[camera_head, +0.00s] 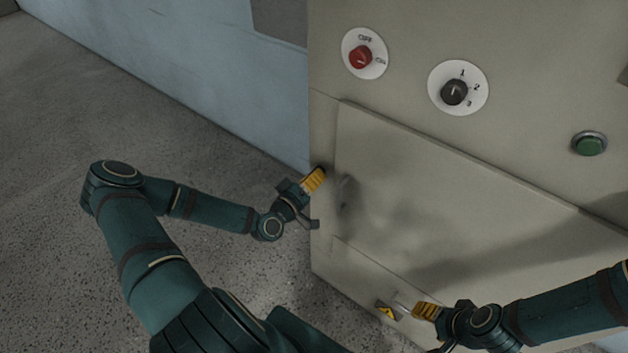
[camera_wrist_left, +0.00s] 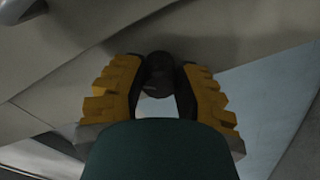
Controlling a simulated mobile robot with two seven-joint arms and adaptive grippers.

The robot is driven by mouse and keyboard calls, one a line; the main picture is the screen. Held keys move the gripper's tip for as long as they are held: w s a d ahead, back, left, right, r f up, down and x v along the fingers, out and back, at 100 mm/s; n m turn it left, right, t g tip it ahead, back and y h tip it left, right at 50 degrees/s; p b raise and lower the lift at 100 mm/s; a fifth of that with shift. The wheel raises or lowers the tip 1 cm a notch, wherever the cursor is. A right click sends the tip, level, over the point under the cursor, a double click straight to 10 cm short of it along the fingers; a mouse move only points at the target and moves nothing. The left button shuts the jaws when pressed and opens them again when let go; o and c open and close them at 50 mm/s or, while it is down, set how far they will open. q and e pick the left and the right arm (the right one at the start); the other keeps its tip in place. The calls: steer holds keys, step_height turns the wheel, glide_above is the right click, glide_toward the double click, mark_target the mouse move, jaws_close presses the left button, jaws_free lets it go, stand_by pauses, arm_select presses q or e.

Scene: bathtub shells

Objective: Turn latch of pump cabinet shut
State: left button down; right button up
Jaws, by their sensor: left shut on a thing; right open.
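The pump cabinet (camera_head: 420,175) is a beige box with a large closed panel on its front. My left gripper (camera_head: 318,180) is at the panel's left edge in the head view. In the left wrist view, its yellow fingers (camera_wrist_left: 157,90) are shut on a dark, rounded latch (camera_wrist_left: 160,72) that sticks out from the beige surface. In the head view the latch is mostly hidden by the gripper, and its exact angle cannot be told. My right gripper (camera_head: 416,309) is open, low at the front of the cabinet.
Above the panel are a red switch (camera_head: 361,57), a dark three-position dial (camera_head: 454,92) and a green button (camera_head: 589,145). A pale blue wall (camera_head: 200,65) stands behind; grey floor (camera_head: 60,100) is clear at left.

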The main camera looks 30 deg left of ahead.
arm_select(q)
steer(key=n+b, duration=0.1)
steer(key=n, duration=0.2)
steer(key=shift+n, duration=0.3)
steer(key=shift+n+b, duration=0.35)
steer(key=shift+n, duration=1.25)
steer(key=shift+r, duration=0.1)
steer(key=shift+d, duration=0.1)
steer(key=c, duration=0.6)
jaws_free()
steer(key=shift+c, duration=0.2)
steer(key=s+a, duration=0.1)
steer(key=s, duration=1.1)
